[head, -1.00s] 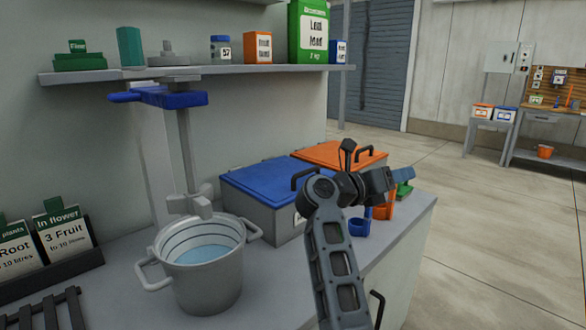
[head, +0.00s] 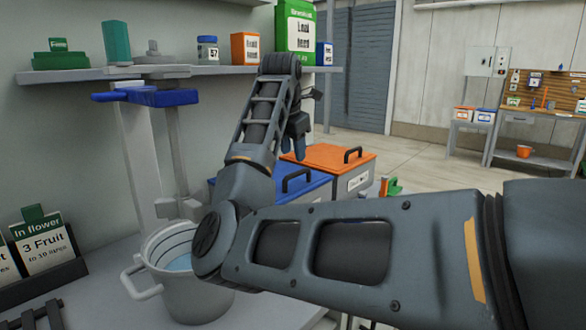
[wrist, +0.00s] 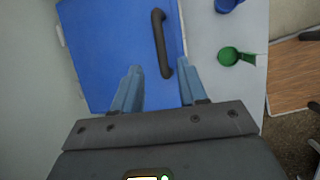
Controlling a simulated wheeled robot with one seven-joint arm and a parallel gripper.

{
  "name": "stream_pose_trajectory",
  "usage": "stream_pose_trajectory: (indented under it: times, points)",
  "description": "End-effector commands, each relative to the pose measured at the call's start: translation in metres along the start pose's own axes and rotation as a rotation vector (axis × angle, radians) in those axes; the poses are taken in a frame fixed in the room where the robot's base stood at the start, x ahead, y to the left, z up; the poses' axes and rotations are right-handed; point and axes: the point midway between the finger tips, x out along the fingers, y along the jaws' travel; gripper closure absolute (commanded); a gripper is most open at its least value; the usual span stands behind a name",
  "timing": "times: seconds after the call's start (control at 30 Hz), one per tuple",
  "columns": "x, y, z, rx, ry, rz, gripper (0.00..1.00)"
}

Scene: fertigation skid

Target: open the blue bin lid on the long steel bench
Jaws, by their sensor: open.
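The blue bin lid (head: 288,170) lies shut and flat on its grey bin on the bench, partly hidden behind my arm in the head view. In the wrist view the blue lid (wrist: 100,50) fills the upper left. Its dark bar handle (wrist: 161,43) is near the lid's right edge, and it also shows in the head view (head: 298,180). My gripper (head: 293,147) points down above the bins. In the wrist view my gripper (wrist: 159,68) is open and empty, its blue fingers spread, with the handle's near end between and just beyond the tips.
An orange-lidded bin (head: 325,157) stands beside the blue one. A steel pot (head: 185,300) is on the bench at left, under a mixer. A shelf (head: 80,75) with bottles and boxes runs above. A green scoop (wrist: 230,56) shows right of the lid.

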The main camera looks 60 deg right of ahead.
Motion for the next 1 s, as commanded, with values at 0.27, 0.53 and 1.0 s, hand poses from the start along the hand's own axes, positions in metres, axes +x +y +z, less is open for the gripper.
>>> stream_pose_trajectory:
  times: [0.27, 0.53, 1.0]
  points:
    - [0.043, -0.002, 0.001, -0.003, -0.003, -0.007, 0.58]
    - [0.068, -0.002, 0.001, -0.001, -0.004, -0.005, 0.58]
    - [0.069, -0.002, 0.001, -0.001, -0.005, -0.004, 0.75]
